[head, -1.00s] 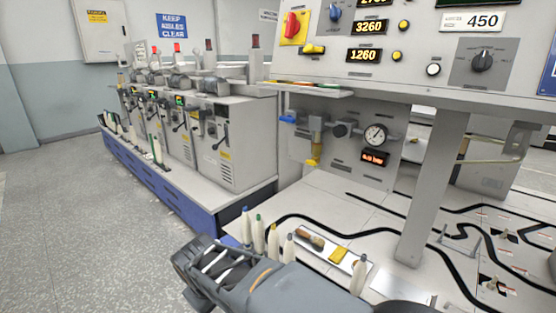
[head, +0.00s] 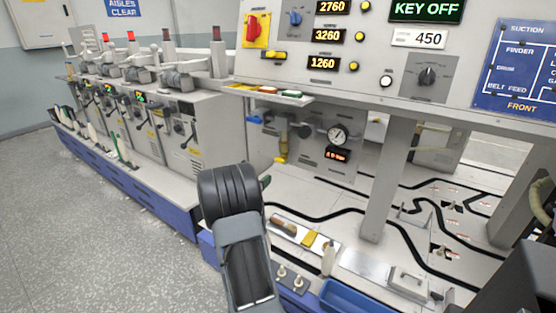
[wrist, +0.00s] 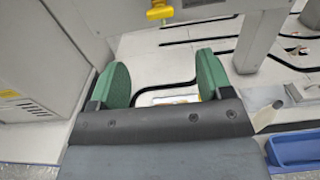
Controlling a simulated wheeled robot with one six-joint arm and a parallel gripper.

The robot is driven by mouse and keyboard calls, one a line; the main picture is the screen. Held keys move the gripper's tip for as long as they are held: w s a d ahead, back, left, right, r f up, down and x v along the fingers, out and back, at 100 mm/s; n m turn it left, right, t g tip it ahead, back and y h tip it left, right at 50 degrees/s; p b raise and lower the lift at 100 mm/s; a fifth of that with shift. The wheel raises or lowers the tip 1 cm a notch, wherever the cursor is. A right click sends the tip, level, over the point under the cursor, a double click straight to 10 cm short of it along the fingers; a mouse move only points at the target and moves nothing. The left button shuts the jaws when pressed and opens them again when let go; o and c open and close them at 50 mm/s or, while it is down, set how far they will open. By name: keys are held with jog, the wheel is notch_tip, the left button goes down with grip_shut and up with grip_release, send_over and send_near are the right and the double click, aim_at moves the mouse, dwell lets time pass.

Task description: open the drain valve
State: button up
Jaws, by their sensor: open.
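The drain valve is probably the yellow part (head: 281,159) at the foot of the filter unit (head: 282,135), under the control panel; which way it is turned I cannot tell. In the wrist view a yellow part (wrist: 159,12) shows at the top edge, beyond my fingertips. My gripper (wrist: 162,78) has its two green fingers wide apart with nothing between them. It is short of the yellow part and apart from it. In the head view my dark arm hides most of the gripper; only a bit of green finger (head: 266,181) shows.
A pressure gauge (head: 338,134) and a small lit display (head: 337,155) sit right of the filter. A blue handle (head: 254,118) is at its upper left. A shelf (head: 268,94) overhangs above. A grey post (head: 388,180) stands to the right. A blue bin (head: 350,298) is nearer.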

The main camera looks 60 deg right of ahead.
aim_at(278, 161)
jog(key=d+b, duration=0.1)
jog(key=d, duration=1.2)
jog(key=shift+d, duration=0.1)
